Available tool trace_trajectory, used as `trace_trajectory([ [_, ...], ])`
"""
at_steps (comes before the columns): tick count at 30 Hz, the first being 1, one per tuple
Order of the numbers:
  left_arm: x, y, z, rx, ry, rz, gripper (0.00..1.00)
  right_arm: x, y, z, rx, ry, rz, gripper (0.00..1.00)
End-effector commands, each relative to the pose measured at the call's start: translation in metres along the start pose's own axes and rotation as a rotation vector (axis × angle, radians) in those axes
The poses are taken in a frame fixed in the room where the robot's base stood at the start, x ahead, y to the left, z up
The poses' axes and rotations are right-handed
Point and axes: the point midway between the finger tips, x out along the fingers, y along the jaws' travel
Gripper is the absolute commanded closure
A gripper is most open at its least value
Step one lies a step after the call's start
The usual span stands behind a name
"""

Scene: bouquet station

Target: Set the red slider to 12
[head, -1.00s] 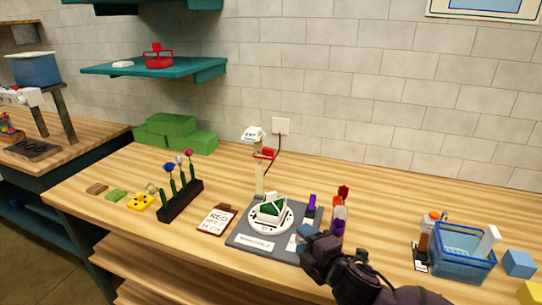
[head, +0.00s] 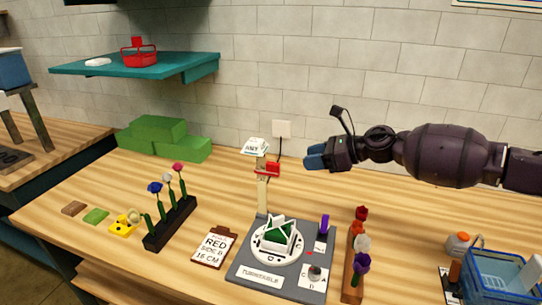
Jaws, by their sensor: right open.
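The red slider (head: 268,169) sits on an upright pale post (head: 262,192) with scale marks too small to read. A white labelled head (head: 255,146) tops the post. My right gripper (head: 308,158) is open and empty, to the right of the red slider and apart from it, at about its height in the picture. My left gripper is not in view. A clipboard card (head: 214,247) reads "RED", "SIDE B", "16 CM".
A grey turntable base (head: 240,271) with a white disc and green-and-white piece stands before the post. Flower racks stand left (head: 158,240) and right (head: 349,272) of it. Green blocks (head: 160,138) lie at the back left. A blue basket (head: 492,270) is at the right.

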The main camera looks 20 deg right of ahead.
Motion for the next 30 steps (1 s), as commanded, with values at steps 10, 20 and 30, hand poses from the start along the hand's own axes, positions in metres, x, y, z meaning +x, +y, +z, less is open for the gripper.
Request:
trace_trajectory([
  [10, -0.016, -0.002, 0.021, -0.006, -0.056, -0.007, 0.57, 0.037, 0.0, 0.002, -0.002, 0.001, 0.004, 0.55],
  [20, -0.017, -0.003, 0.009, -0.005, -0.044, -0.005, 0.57, 0.089, 0.0, 0.001, -0.001, 0.001, 0.003, 0.55],
  [30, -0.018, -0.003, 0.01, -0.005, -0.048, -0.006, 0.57, 0.108, 0.0, 0.0, -0.001, 0.001, 0.0, 0.55],
])
